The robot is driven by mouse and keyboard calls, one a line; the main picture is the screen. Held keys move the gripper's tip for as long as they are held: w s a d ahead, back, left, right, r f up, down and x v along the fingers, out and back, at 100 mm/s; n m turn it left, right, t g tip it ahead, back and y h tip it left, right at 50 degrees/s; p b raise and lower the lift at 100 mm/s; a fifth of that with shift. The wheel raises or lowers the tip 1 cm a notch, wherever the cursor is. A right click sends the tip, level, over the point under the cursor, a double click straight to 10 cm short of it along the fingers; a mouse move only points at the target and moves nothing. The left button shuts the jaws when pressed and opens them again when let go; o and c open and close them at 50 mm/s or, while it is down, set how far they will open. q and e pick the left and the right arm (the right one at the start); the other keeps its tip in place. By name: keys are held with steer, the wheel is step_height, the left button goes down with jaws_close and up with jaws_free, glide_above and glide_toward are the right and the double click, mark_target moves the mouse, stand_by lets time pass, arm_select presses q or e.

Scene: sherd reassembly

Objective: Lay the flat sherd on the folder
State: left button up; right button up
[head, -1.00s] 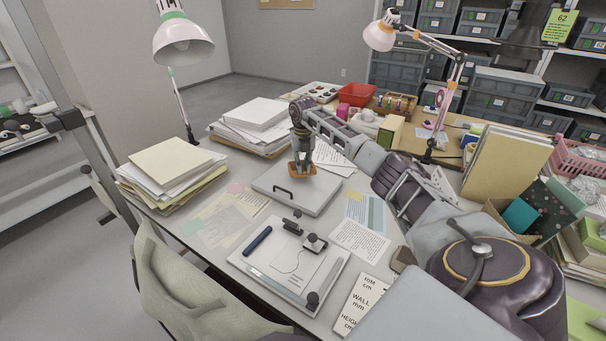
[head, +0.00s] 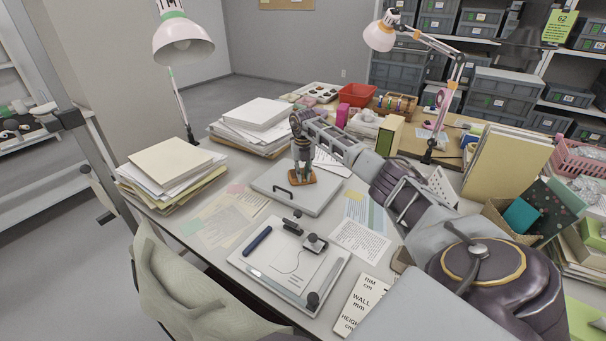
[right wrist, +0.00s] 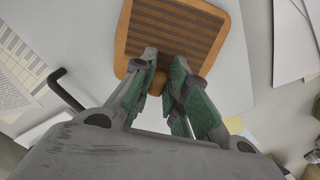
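The flat sherd (head: 302,177) is an orange-brown squarish plate; in the right wrist view (right wrist: 178,35) it shows a dark ribbed face and a small lug at its near edge. My right gripper (right wrist: 165,72) is shut on the lug. In the head view this gripper (head: 302,163) points down over a pale grey flat case with a black handle (head: 320,195), apparently the folder. The sherd is over the case's far part and looks roughly level; I cannot tell whether it touches. My left gripper is out of view.
A measuring board with a blue pen (head: 257,240) lies nearer on the desk. Paper stacks stand at left (head: 170,165) and behind (head: 245,125). Loose sheets (head: 362,240) flank the case. Two lamps and a red bin (head: 357,94) stand farther back.

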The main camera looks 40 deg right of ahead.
mark_target(303, 176)
steer(key=o, duration=0.3)
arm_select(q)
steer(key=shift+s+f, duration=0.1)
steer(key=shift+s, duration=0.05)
arm_select(e)
steer(key=shift+r, duration=0.85)
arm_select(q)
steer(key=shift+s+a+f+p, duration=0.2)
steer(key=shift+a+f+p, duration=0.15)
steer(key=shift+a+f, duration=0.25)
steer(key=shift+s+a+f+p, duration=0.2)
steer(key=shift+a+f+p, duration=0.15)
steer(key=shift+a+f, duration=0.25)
arm_select(e)
step_height(303, 176, up, 11)
steer(key=shift+f, duration=0.2)
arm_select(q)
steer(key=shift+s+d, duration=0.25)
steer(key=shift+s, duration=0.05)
